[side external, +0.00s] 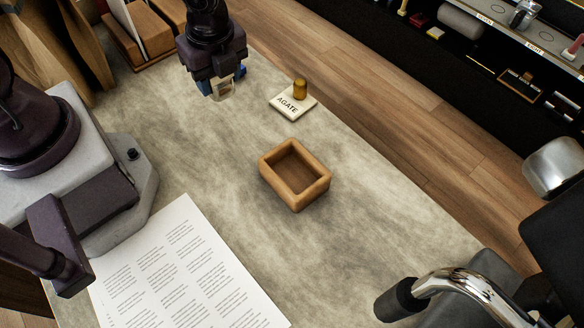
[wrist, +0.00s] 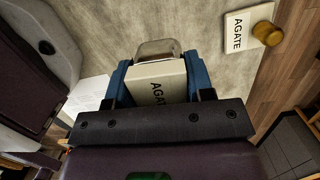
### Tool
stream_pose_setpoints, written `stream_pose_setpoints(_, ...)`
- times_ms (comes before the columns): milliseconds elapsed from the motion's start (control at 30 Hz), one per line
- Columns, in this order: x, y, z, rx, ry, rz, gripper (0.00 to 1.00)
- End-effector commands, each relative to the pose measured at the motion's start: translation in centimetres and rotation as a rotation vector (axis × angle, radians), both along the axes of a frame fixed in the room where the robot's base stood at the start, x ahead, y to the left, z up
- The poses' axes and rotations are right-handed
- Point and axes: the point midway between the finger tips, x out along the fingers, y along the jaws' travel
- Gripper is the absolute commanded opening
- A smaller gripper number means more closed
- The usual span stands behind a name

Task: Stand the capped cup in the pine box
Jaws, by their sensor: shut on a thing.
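My gripper (side external: 222,82) is at the upper middle of the side view, beyond the pine box and apart from it. Its blue fingers are shut on the capped cup (side external: 224,94), which hangs below them. In the wrist view the cup (wrist: 157,75) shows a pale face with part of the word AGATE and a translucent rounded end; the fingers hide its sides. The pine box (side external: 318,188) stands open-topped on the table near the middle of the side view and looks empty. I cannot see it in the wrist view.
A pale tile (side external: 284,107) marked AGATE lies right of my gripper, with an amber cylinder (side external: 300,89) at its far edge. Printed paper (side external: 185,265) lies at the front left. A wooden holder (side external: 140,50) stands at the back left. The table between gripper and box is clear.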

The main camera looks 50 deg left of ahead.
Motion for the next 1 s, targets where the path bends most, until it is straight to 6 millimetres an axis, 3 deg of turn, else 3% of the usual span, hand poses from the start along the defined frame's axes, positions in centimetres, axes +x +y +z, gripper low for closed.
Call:
stream_pose_setpoints(167,0.0,-0.3,0.0,0.000,0.000,-0.009,0.11)
stream_pose_setpoints(367,-0.2,-2.5,-0.4,-0.008,0.008,-0.079,0.11)
stream_pose_setpoints(800,1.2,-14.8,-0.3,-0.026,0.001,-0.160,0.11)
stream_pose_setpoints(1000,1.5,-17.8,0.3,-0.022,0.000,-0.082,0.11)
